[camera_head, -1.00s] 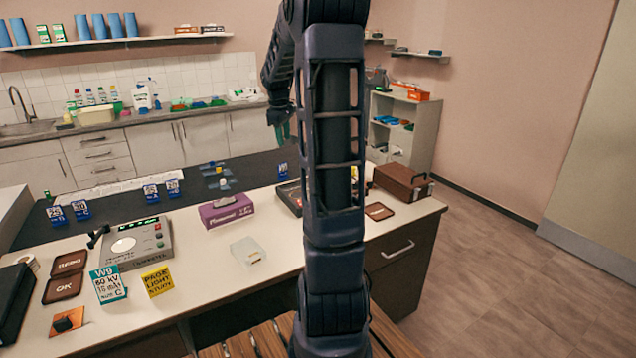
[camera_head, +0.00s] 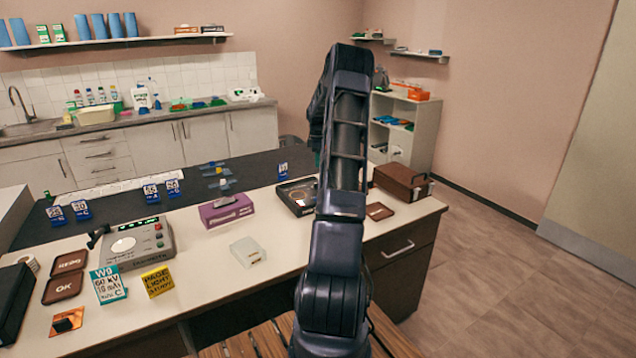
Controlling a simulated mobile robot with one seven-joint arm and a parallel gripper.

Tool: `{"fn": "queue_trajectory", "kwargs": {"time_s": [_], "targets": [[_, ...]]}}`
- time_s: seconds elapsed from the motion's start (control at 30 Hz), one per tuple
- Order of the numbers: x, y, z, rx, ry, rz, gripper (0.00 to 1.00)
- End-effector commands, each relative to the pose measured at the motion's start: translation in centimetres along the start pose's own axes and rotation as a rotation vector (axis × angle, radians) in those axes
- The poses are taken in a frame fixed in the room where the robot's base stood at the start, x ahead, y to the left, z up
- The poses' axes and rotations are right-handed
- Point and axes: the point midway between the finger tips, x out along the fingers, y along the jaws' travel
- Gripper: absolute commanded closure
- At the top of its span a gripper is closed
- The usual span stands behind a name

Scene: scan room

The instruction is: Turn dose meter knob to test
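A black open case or instrument (camera_head: 298,197) lies on the counter to the right of the purple box, partly hidden by my arm. It has a pale round part in it, but no knob or marking can be made out. A grey device (camera_head: 136,243) with a green lit display, a round pale plate and small buttons stands on the left of the counter. I cannot tell for certain which one is the dose meter. My arm rises through the middle of the picture and reaches away over the counter. My gripper is hidden behind it.
A purple box (camera_head: 226,210) and a clear box (camera_head: 248,251) lie mid-counter. A brown case (camera_head: 402,182) and a brown pad (camera_head: 379,211) are at the right end. Blue number markers (camera_head: 151,192), signs and OK/redo pads are at left. The floor at right is free.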

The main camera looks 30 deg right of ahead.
Motion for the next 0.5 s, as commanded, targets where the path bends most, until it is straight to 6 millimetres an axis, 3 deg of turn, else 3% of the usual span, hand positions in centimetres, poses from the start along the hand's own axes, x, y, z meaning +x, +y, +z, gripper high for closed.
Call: {"fn": "queue_trajectory", "kwargs": {"time_s": [0.27,0.5], "targets": [[2.2,0.3,0.3,-0.007,0.003,-0.004,0.64],[6.2,0.3,0.2,-0.007,0.003,-0.004,0.64]]}}
